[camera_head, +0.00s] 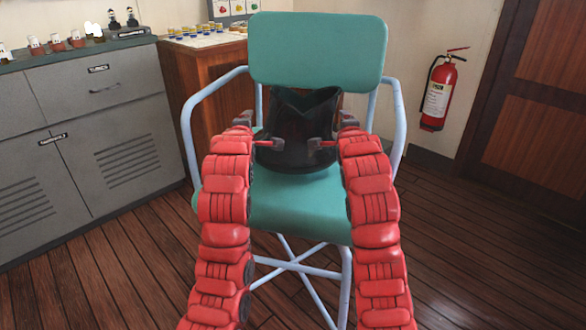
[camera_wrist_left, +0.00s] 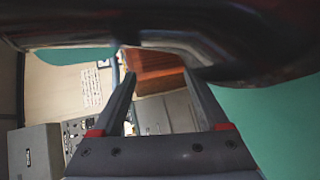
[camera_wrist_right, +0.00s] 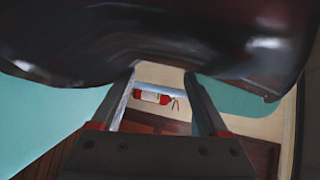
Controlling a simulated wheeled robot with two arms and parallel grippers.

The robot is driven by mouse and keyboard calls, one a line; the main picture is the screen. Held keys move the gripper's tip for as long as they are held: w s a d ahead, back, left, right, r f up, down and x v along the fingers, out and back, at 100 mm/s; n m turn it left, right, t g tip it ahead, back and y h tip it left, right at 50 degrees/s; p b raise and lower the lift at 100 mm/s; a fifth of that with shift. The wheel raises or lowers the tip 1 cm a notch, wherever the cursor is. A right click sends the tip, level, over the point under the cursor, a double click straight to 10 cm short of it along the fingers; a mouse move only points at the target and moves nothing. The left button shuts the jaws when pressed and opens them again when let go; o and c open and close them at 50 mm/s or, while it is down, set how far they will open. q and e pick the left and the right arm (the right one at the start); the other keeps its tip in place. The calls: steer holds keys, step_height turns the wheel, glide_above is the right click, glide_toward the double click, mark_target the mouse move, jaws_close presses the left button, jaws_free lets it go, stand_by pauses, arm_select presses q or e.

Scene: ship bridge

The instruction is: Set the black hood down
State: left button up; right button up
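The black hood (camera_head: 296,128) is a dark, glossy shell with a notched top edge. It stands upright over the teal chair seat (camera_head: 290,210), between my two grippers; its lower edge appears to meet the seat, but contact is hard to tell. My left gripper (camera_head: 257,131) is at the hood's left side with its fingers apart. My right gripper (camera_head: 333,132) is at the right side, fingers also apart. In the left wrist view the hood (camera_wrist_left: 250,60) fills the upper right, close to the fingertips. In the right wrist view the hood (camera_wrist_right: 150,40) spans the top.
The chair's teal backrest (camera_head: 317,48) rises behind the hood, and pale blue armrests (camera_head: 188,130) flank it. Grey cabinets (camera_head: 90,125) and a wooden desk (camera_head: 205,85) stand at left. A fire extinguisher (camera_head: 439,90) hangs on the right wall. The wooden floor is clear.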

arm_select(q)
steer(key=shift+d+f+b, duration=0.4)
steer(key=shift+f+b, duration=0.3)
steer(key=shift+f, duration=0.1)
steer(key=shift+d+f+b, duration=0.35)
steer(key=shift+f+b, duration=0.3)
steer(key=shift+f, duration=0.15)
arm_select(e)
steer(key=shift+a+f, duration=0.4)
steer(key=shift+f, duration=0.4)
steer(key=shift+a+f, duration=0.35)
steer(key=shift+f, duration=0.45)
arm_select(q)
steer(key=shift+a+r, duration=0.1)
steer(key=shift+a, duration=0.25)
arm_select(e)
steer(key=shift+d+r, duration=0.1)
steer(key=shift+d, duration=0.25)
arm_select(q)
steer(key=o, duration=0.4)
steer(key=shift+a, duration=0.8)
arm_select(e)
steer(key=shift+s+d, duration=0.1)
steer(key=shift+d, duration=0.7)
arm_select(q)
steer(key=shift+a, duration=0.15)
arm_select(e)
steer(key=o, duration=0.4)
steer(key=shift+d, duration=0.15)
